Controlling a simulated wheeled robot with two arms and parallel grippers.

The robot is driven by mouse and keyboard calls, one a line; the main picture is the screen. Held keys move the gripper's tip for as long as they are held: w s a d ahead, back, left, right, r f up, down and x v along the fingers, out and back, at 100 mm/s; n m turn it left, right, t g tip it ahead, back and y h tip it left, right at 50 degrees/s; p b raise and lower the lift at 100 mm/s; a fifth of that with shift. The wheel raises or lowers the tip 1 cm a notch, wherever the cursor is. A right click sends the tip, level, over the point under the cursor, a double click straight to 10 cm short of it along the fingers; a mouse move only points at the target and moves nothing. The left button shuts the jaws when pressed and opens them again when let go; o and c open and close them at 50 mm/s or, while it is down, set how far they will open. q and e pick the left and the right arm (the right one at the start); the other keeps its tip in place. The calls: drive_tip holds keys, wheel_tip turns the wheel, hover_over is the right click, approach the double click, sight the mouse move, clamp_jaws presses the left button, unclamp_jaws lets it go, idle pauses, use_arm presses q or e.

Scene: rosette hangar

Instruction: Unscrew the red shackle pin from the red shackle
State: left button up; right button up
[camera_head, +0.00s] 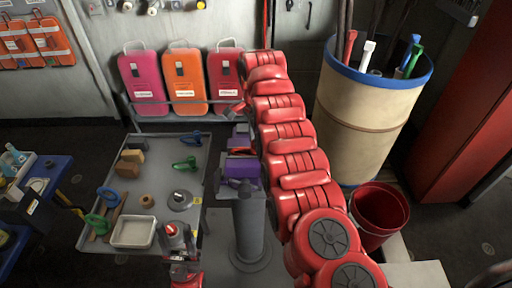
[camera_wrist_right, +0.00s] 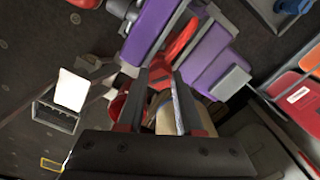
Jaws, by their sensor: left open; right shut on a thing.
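The red shackle (camera_wrist_right: 178,42) is held between the purple jaws of the vise (camera_wrist_right: 208,68) in the right wrist view. In the head view the shackle (camera_head: 241,151) shows as a small red patch at the purple vise (camera_head: 242,168), on a grey pedestal. My right gripper (camera_wrist_right: 161,78) is shut on the red shackle pin (camera_wrist_right: 159,73), which shows only as a small red piece between the fingertips beside the shackle. How far the pin is threaded is hidden. My left gripper (camera_head: 177,236) is open, low over the near right corner of the grey cart.
The grey cart (camera_head: 170,200) left of the vise holds a green shackle (camera_head: 184,165), a white tray (camera_head: 134,232) and small parts. A tan barrel (camera_head: 365,115) and a red bucket (camera_head: 380,210) stand right of my right arm. Coloured cases (camera_head: 186,78) hang behind.

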clamp_jaws()
drive_tip(key=shift+f+n+b, duration=0.15)
drive_tip(key=shift+n+b, duration=0.15)
drive_tip(key=shift+b, duration=0.15)
drive_tip(key=n+b, duration=0.3)
drive_tip(key=n, duration=0.1)
drive_tip(key=shift+w+d+f, duration=0.1)
drive_tip(key=shift+f, duration=0.05)
drive_tip(key=shift+n+b, duration=0.35)
drive_tip(key=shift+n, duration=0.85)
drive_tip(key=n, duration=0.2)
drive_tip(key=shift+r+n, duration=0.35)
drive_tip(key=shift+n, duration=0.05)
drive_tip(key=shift+r, duration=0.2)
